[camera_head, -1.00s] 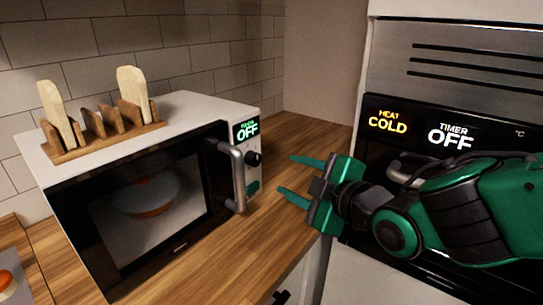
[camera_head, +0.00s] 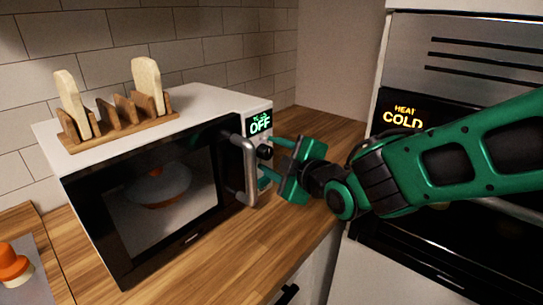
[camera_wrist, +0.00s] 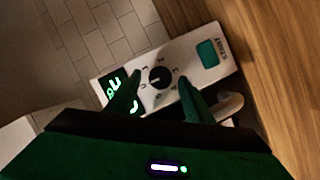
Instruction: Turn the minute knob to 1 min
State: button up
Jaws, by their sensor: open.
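The minute knob (camera_head: 264,152) is a small black dial on the white control panel at the right of the microwave's front. In the wrist view the knob (camera_wrist: 160,76) has a light pointer line and marks around it. The display (camera_head: 260,124) above it reads OFF in green. My gripper (camera_head: 268,160) is open, its two green fingers pointing left at the panel, one above and one below the knob's height. In the wrist view the knob shows between and beyond the fingertips of my gripper (camera_wrist: 160,82). I cannot tell whether either finger touches it.
The microwave door's metal handle (camera_head: 247,172) stands out just left of the knob, close to the lower finger. A teal button (camera_wrist: 208,53) sits on the panel. A toast rack (camera_head: 118,124) is on the microwave. The oven (camera_head: 455,70) is at right. Wooden counter (camera_head: 215,250) is clear in front.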

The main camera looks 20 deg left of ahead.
jog(key=shift+w+a, duration=0.25)
jog(key=shift+c, duration=0.6)
jog(key=c, duration=0.9)
jog(key=m+g, duration=0.1)
jog(key=m, duration=0.1)
jog(key=m+g, duration=0.1)
jog(key=m, duration=0.1)
jog(key=shift+w+d+r+g, duration=0.15)
jog(key=shift+w+r+g, duration=0.1)
jog(key=shift+w+g, duration=0.05)
jog(key=m+g, duration=0.1)
jog(key=m, duration=0.1)
jog(key=m+g+y, duration=0.1)
jog(key=m, duration=0.1)
jog(key=shift+w+d+r+g, duration=0.1)
jog(key=shift+w+g, duration=0.25)
jog(key=shift+g, duration=0.05)
jog(key=shift+r, duration=0.1)
